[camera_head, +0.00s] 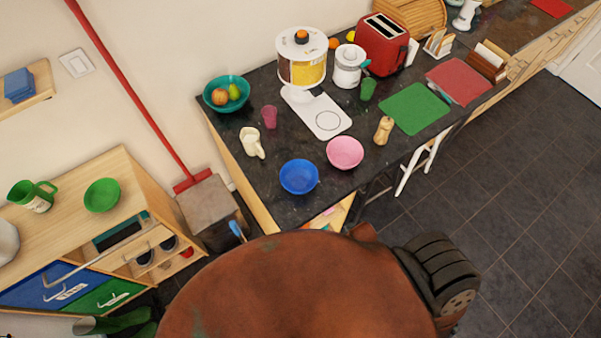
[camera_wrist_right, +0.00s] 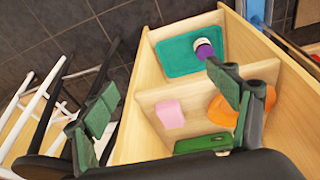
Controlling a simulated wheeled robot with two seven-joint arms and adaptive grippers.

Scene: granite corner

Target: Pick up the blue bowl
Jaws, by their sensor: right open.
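The blue bowl (camera_head: 299,177) stands upright and looks empty on the dark granite counter (camera_head: 225,130), close to its front edge in the head view. A pink bowl (camera_head: 345,153) stands just right of it. My right gripper (camera_wrist_right: 168,107) shows in the right wrist view, with its green-padded fingers wide apart and nothing between them. It faces a wooden shelf unit (camera_wrist_right: 140,135) with open compartments. The blue bowl is not in the right wrist view. Neither gripper shows in the head view.
A teal fruit bowl (camera_head: 226,94) is at the back left. In the wrist view, stool legs (camera_wrist_right: 35,105) stand left of the shelf.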

